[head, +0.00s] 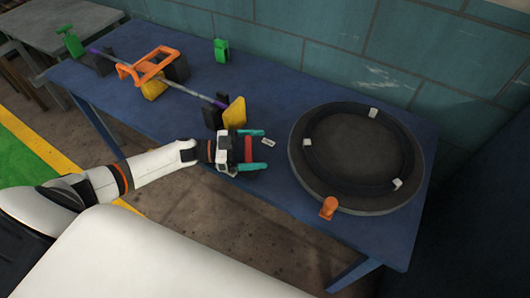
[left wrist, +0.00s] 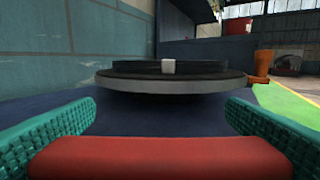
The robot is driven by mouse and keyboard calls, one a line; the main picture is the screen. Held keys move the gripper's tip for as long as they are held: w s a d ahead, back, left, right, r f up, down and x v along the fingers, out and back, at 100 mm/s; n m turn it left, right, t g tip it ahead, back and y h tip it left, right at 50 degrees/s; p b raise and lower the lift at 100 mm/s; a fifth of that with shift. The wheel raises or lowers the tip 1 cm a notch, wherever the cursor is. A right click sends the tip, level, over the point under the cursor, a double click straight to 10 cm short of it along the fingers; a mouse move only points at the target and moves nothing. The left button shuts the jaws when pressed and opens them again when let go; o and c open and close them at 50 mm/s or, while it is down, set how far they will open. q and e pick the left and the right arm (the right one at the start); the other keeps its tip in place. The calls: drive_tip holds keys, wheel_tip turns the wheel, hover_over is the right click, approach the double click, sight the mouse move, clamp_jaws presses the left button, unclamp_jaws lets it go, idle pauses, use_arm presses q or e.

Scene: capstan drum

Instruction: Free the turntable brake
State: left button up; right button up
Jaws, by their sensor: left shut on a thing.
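The turntable (head: 300,170) is a round dark disc with a grey rim on the right part of the blue table. A black ring (head: 314,158) with several white clips lies on it. An orange knob-like part (head: 329,208), which may be the brake, stands upright at its front edge; it shows at the right rim in the left wrist view (left wrist: 258,80). My left gripper (head: 254,150) is left of the turntable, apart from it. My right gripper is out of view.
At the back left, an orange frame (head: 150,66) and a long rod (head: 190,91) stand with yellow and black blocks. A green object (head: 221,51) stands near the tiled wall (head: 290,50). The front middle table is clear.

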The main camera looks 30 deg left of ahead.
use_arm(q)
drive_tip(key=m+g+h+b, duration=0.1)
drive_tip(key=m+g+b, duration=0.1)
drive_tip(key=d+m+g+h+b, duration=0.1)
drive_tip(key=g+b, duration=0.1)
drive_tip(key=g, duration=0.1)
drive_tip(key=shift+d+f+m+g+b, duration=0.2)
drive_tip(key=shift+m+g+b, duration=0.1)
drive_tip(key=shift+m+b, duration=0.1)
drive_tip(key=shift+s+d+r+m+g+b, duration=0.1)
drive_tip(key=shift+m+g+b, duration=0.3)
drive_tip(key=shift+g, duration=0.25)
drive_tip(key=shift+s+d+r+m+g+b, duration=0.1)
drive_tip(key=shift+m+g+b, duration=0.3)
drive_tip(key=shift+g, duration=0.25)
drive_tip(key=o, duration=1)
drive_tip(key=shift+r, duration=0.1)
wheel_tip(320, 180, up, 10)
drive_tip(key=shift+f+p, duration=0.1)
drive_tip(key=shift+p, duration=0.25)
